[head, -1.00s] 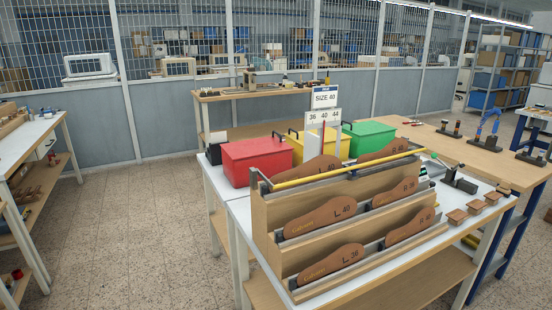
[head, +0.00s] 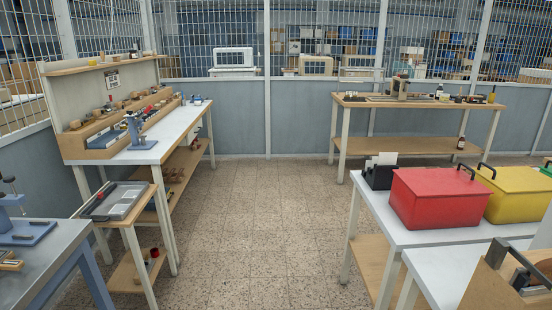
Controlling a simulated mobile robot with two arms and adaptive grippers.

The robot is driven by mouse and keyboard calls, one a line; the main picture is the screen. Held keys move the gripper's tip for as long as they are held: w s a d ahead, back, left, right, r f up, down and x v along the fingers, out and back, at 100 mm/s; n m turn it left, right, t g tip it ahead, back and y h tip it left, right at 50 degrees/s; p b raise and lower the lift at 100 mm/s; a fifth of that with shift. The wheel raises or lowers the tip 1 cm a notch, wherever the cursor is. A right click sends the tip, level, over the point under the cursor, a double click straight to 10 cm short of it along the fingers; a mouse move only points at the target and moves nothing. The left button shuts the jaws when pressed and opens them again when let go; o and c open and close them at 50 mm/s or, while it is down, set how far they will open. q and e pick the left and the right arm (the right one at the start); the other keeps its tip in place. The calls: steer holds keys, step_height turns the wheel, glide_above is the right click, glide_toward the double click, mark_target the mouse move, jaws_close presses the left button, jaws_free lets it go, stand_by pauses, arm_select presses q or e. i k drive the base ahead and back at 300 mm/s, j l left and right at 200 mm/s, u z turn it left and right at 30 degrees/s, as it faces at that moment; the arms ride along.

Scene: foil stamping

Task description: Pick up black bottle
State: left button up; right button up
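A small dark bottle (head: 461,143) with a pale label stands upright on the lower shelf of the wooden table (head: 420,104) at the back right. It is far off and small in the view. Neither of my grippers is in view.
A white table with a red box (head: 436,198) and a yellow box (head: 515,192) stands at the right. A workbench (head: 170,135) with wooden racks stands at the left, with a smaller table (head: 126,218) in front. The tiled floor (head: 262,215) between is clear up to the wall.

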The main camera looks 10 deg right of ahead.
mark_target(440, 90)
steer(key=i+j, duration=0.1)
steer(key=i, duration=0.4)
steer(key=i+z, duration=0.1)
steer(key=i, duration=0.45)
steer(key=i+j+z, duration=0.1)
steer(key=i, duration=2.3)
steer(key=i+z, duration=0.2)
steer(key=i, duration=0.3)
steer(key=i+z, duration=0.25)
steer(key=i, duration=0.25)
steer(key=i+z, duration=0.2)
steer(key=i, duration=0.3)
steer(key=i+j+z, duration=0.2)
steer(key=i, duration=0.25)
steer(key=i+j+z, duration=0.2)
steer(key=i, duration=0.3)
steer(key=i+l+z, duration=0.3)
steer(key=i, duration=0.55)
steer(key=i+z, duration=0.35)
steer(key=i, duration=0.45)
steer(key=i+j+z, duration=0.3)
steer(key=i, duration=0.55)
steer(key=i+l, duration=0.1)
steer(key=i, duration=0.3)
steer(key=i+l+u, duration=0.4)
steer(key=i+l, duration=0.65)
